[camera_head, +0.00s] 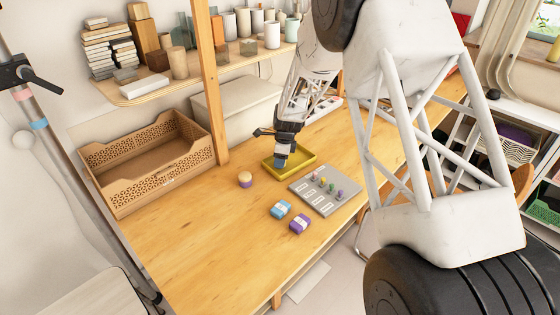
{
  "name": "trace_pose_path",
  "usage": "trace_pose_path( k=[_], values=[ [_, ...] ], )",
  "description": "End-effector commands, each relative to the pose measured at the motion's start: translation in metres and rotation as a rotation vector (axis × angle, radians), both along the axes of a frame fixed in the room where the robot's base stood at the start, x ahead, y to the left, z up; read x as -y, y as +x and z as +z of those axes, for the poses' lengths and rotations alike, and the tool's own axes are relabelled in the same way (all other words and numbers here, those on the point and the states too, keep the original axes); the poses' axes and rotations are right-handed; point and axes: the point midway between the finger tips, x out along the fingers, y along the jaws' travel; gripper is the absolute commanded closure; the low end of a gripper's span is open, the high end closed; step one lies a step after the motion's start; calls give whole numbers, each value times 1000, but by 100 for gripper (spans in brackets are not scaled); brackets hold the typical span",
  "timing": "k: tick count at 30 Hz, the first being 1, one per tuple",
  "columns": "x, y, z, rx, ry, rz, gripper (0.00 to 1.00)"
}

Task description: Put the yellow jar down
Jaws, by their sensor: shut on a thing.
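My gripper (282,161) points down over the yellow tray (309,158), above the tray's left part. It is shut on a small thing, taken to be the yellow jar. The fingers and the yellow tray behind make the jar's outline and colour hard to make out. I cannot tell whether the jar touches the tray floor or hangs just above it. No other thing shows clearly in the tray. A small round container (245,179) with a yellowish top and a purplish side stands on the wooden table, left of the tray.
A grey board (325,205) with small coloured pieces lies right of the tray. A wooden crate (150,178) stands at left. A wooden post (208,85) rises behind. The table's left front is clear.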

Motion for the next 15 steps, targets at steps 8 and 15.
trace_pose_path(
  k=[8, 15],
  values=[
    [0, 0, -9, 2, 1, 0, 77],
    [0, 0, -11, 1, 0, 0, 77]
  ],
)
